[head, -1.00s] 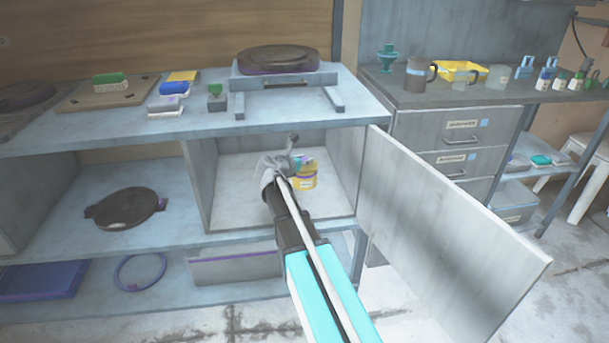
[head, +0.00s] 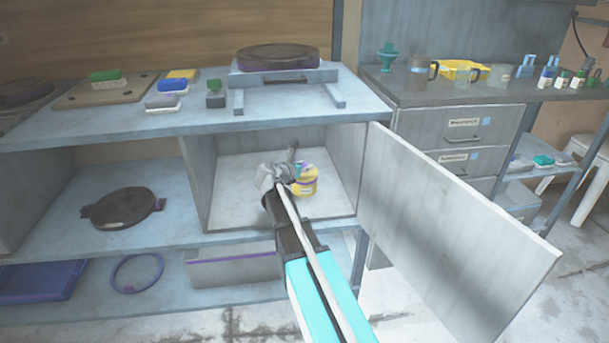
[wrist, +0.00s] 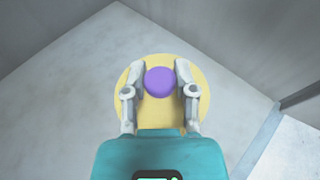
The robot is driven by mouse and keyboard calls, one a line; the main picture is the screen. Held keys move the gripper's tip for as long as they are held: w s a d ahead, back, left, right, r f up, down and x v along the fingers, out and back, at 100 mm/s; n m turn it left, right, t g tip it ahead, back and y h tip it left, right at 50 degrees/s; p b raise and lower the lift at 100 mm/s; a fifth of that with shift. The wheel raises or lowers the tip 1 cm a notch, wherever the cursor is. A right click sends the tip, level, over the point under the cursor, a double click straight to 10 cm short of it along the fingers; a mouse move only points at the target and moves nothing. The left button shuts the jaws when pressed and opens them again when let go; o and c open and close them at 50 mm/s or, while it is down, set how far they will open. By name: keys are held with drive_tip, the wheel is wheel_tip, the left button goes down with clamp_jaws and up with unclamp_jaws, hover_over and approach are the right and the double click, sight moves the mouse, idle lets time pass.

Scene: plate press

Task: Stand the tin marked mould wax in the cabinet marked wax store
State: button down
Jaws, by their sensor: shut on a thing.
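A yellow tin (head: 309,185) with a purple band is inside the open cabinet (head: 235,210) under the bench. My gripper (head: 288,172) reaches into the cabinet and is shut on the tin. In the wrist view the tin (wrist: 147,118) is a yellow disc with a round purple knob (wrist: 160,82) on top, and the fingers of my gripper (wrist: 160,92) are on either side of the knob. The tin looks upright, on or just above the cabinet floor; I cannot tell which. Its label is too small to read.
The cabinet door (head: 450,240) stands wide open to the right. A grey wall (wrist: 260,40) of the cabinet is close by in the wrist view. A dark round plate (head: 125,208) lies on the open shelf to the left. The cabinet floor around the tin is clear.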

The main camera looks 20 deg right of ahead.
drive_tip(key=shift+f+b, duration=0.65)
drive_tip(key=shift+f, duration=0.3)
drive_tip(key=shift+w+f, duration=0.2)
drive_tip(key=shift+f+b, duration=0.1)
drive_tip(key=shift+b, duration=0.2)
drive_tip(key=shift+c, duration=2.1)
unclamp_jaws()
drive_tip(key=shift+r, duration=0.2)
drive_tip(key=p+v, duration=0.3)
drive_tip(key=v, duration=0.9)
drive_tip(key=shift+p, duration=0.4)
drive_tip(key=shift+d+f, duration=0.1)
